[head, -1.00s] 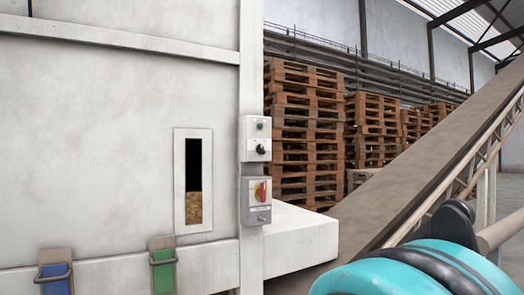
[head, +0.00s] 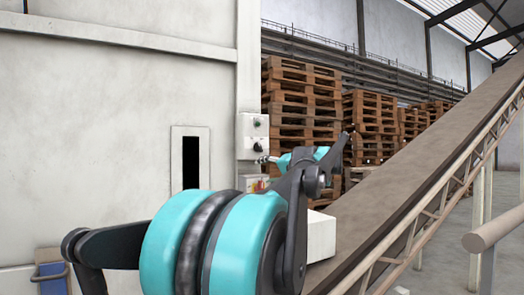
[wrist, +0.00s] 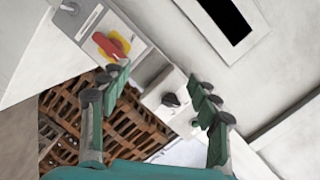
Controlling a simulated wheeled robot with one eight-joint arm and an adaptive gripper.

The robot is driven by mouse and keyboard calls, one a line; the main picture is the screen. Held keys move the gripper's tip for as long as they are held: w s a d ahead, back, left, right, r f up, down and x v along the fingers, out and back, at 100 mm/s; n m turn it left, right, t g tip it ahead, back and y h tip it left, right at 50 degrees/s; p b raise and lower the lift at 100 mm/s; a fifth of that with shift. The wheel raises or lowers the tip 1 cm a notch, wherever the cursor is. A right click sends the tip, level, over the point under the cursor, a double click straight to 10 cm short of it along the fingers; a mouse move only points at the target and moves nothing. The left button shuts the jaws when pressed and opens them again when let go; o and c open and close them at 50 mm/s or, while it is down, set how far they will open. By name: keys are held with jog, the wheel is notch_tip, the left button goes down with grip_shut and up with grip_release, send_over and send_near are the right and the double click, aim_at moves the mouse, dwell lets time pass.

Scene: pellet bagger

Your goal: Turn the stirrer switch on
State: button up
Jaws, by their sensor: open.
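The upper control box (head: 246,138) on the column has a small black rotary knob (head: 258,147) and a green button (head: 256,122). Labels are unreadable, so I cannot tell from them which control is the stirrer switch. In the wrist view the black knob (wrist: 170,99) lies between my open fingers, beyond their tips, beside the green button (wrist: 195,123). A red handle on a yellow plate (wrist: 108,45) is on the lower box, near the left finger. My gripper (wrist: 158,78) is empty; in the head view my gripper (head: 268,159) is beside the knob, partly hidden by my arm.
A tall sight window (head: 191,160) is in the white machine wall left of the controls. A sloping conveyor (head: 400,180) rises on the right. A white ledge (head: 321,238) juts out below the boxes. Stacked pallets (head: 300,100) stand behind.

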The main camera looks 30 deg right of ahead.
jog(key=m+t+h, duration=0.2)
send_near(259, 147)
jog(key=w+d, duration=0.1)
jog(key=w, duration=0.8)
jog(key=shift+w, duration=0.15)
jog(key=shift+r, duration=0.1)
jog(key=c, duration=1.2)
jog(key=shift+o, duration=0.2)
